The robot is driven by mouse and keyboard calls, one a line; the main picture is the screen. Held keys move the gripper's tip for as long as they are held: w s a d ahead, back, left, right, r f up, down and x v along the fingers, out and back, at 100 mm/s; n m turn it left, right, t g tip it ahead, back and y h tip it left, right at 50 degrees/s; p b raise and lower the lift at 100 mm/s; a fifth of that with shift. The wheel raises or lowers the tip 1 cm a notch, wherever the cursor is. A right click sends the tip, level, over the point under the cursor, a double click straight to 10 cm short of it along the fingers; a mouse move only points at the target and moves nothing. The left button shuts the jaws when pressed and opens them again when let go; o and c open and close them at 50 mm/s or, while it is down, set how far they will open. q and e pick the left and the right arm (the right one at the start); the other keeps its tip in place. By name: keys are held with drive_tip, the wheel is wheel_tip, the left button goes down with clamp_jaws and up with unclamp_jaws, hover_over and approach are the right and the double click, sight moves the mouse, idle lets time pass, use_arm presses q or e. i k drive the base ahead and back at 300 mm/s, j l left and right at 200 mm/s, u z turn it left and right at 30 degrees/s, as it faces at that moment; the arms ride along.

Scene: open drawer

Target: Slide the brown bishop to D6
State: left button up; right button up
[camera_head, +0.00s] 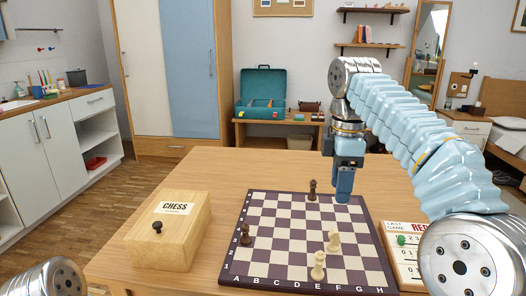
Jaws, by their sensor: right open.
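The brown bishop (245,234) appears to be the dark piece upright near the left edge of the chessboard (225,270), on the A file around rank 3; its shape is small in the picture. A taller dark piece (312,189), like a king, stands at the far edge around E8. The area around D6 is empty. My right gripper (343,197) points down over the far right part of the board, just right of the tall dark piece. It is open and holds nothing visible. My left gripper is out of view.
Two light pieces stand near the front: one (318,265) near E1 and one (334,240) behind it. A score board (402,255) lies at right.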

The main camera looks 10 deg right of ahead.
sight(245, 240)
drive_tip(key=k, duration=1)
